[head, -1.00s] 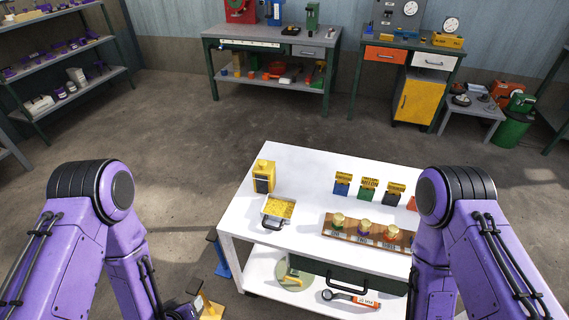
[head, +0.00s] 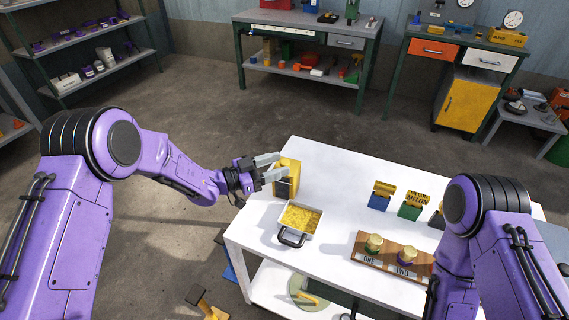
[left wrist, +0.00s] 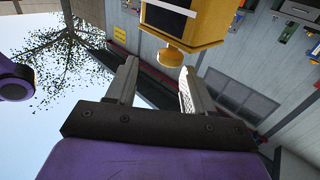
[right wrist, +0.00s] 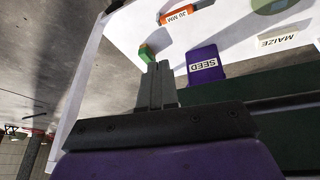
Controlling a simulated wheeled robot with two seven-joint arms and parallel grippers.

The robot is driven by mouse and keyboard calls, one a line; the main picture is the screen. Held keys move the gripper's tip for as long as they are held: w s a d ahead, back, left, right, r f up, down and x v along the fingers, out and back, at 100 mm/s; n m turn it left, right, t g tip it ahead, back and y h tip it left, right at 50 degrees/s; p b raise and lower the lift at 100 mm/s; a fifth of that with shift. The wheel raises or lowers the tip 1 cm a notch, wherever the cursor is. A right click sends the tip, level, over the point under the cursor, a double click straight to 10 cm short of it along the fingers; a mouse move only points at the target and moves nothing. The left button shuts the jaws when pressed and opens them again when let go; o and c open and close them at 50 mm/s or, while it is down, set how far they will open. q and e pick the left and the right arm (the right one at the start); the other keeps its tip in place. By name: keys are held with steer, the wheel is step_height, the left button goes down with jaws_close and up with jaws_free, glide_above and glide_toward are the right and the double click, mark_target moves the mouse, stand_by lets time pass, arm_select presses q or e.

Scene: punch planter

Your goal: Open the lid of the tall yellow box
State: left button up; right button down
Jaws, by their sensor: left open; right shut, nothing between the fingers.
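The tall yellow box (head: 286,180) stands upright at the back left corner of the white table, with a dark panel on its front. In the left wrist view the yellow box (left wrist: 208,25) shows at the top, with a round yellow knob (left wrist: 170,55) sticking out towards the fingers. My left gripper (head: 272,166) is open beside the box's upper left part; in the left wrist view its fingers (left wrist: 158,85) are apart with nothing between them. My right gripper (right wrist: 156,85) is shut and empty near the table's lower shelf; it is out of sight in the head view.
A purple seed packet (right wrist: 205,64) lies near my right gripper.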

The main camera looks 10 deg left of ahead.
mark_target(285, 161)
arm_select(q)
steer(key=w+d, duration=0.1)
steer(key=w+d+f, duration=0.1)
steer(key=w, duration=0.1)
steer(key=shift+d+f, duration=0.2)
steer(key=shift+d, duration=0.05)
steer(key=shift+s+r, duration=0.25)
steer(key=shift+c, duration=0.3)
jaws_close()
